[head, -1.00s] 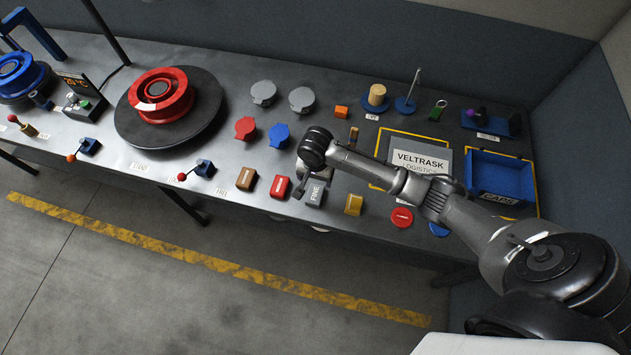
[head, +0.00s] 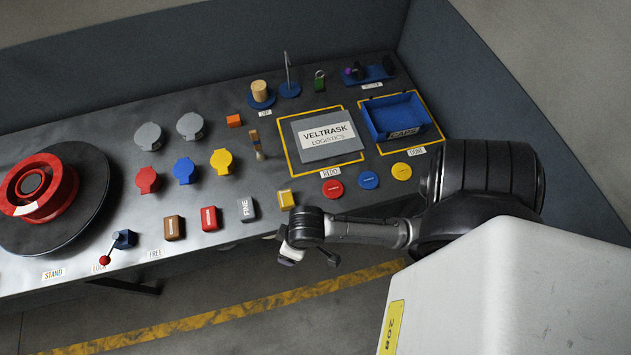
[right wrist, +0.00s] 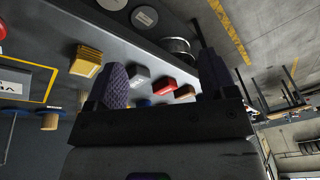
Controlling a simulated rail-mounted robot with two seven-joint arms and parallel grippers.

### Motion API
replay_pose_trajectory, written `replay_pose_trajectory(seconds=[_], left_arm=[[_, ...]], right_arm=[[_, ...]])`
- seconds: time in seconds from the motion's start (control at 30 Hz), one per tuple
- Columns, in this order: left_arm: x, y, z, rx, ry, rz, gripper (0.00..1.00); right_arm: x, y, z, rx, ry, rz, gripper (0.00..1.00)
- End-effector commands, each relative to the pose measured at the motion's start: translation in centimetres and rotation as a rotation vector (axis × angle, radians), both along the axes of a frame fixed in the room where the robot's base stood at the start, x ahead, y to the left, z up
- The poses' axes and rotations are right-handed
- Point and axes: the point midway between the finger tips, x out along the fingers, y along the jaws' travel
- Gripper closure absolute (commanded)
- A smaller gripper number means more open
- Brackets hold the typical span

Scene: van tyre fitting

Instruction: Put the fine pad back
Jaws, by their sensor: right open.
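The fine pad (head: 246,209) is a grey block marked FINE. It sits on the bench near the front edge, between a red block (head: 210,218) and a yellow block (head: 286,199). My right gripper (head: 310,258) is open and empty. It is out past the bench's front edge, to the lower right of the pad and apart from it. In the right wrist view its two fingers (right wrist: 162,65) are spread, with the grey pad (right wrist: 140,76) beyond them on the bench. My left gripper is not in view.
A brown block (head: 175,227) ends the row on the left. Coloured discs (head: 333,188) lie right of the yellow block. A Veltrask Logistics board (head: 326,153) and a blue caps tray (head: 371,112) are behind. A red wheel on a dark turntable (head: 88,222) stands left.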

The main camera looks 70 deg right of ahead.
Motion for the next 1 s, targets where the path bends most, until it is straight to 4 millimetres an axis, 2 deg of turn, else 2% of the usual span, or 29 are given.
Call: replay_pose_trajectory(seconds=[0.03, 0.1, 0.3, 1.0], left_arm=[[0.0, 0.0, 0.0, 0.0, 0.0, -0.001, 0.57], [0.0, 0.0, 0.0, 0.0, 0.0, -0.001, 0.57], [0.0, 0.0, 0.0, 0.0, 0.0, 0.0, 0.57], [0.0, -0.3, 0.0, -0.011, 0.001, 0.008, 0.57]], right_arm=[[-1.7, 0.0, 0.6, -0.016, -0.015, 0.036, 0.22], [-3.2, -0.4, 1.4, -0.048, -0.038, 0.087, 0.22], [-5.6, -1.3, 2.9, -0.115, -0.07, 0.17, 0.22], [-6.0, -1.4, 3.1, -0.13, -0.073, 0.188, 0.22]])
